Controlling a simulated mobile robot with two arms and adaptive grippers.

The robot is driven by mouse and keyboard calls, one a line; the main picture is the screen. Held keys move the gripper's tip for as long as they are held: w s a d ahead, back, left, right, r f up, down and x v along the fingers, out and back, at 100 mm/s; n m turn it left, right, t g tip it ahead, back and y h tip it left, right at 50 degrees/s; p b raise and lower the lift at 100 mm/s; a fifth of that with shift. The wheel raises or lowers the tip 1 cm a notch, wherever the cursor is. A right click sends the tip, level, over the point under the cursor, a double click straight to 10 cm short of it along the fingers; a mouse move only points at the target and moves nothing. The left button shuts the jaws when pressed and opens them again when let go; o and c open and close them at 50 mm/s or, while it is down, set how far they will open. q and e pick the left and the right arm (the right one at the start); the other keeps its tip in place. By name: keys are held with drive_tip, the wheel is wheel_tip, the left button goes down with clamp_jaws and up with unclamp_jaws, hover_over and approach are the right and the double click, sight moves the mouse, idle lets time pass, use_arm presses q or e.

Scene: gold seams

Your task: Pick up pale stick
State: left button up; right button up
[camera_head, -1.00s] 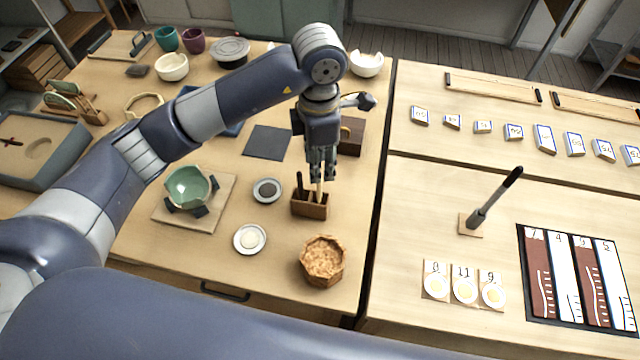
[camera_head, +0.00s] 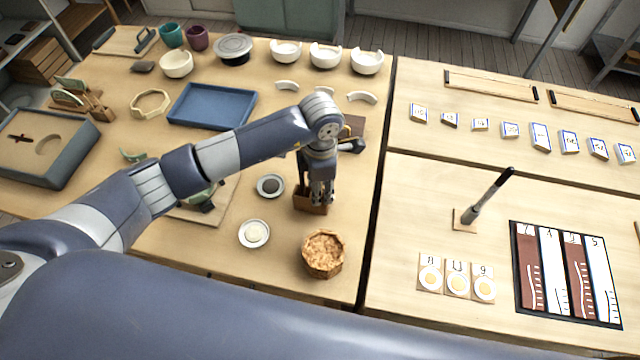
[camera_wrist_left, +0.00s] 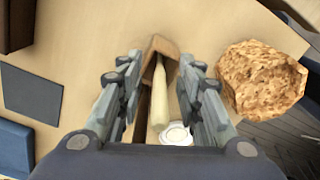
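The pale stick (camera_wrist_left: 160,98) stands in a small wooden holder (camera_head: 309,206). The holder also shows in the left wrist view (camera_wrist_left: 158,47). My left gripper (camera_head: 320,196) is low over the holder, pointing down. In the left wrist view its fingers (camera_wrist_left: 160,92) are apart, one on each side of the stick, with visible gaps. The gripper is open and hides the stick in the head view. My right gripper is not in view.
A blue tray (camera_head: 212,105) and white bowls (camera_head: 325,56) are farther back.

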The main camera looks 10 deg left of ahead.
use_arm(q)
clamp_jaws()
drive_tip(key=shift+r, duration=0.1)
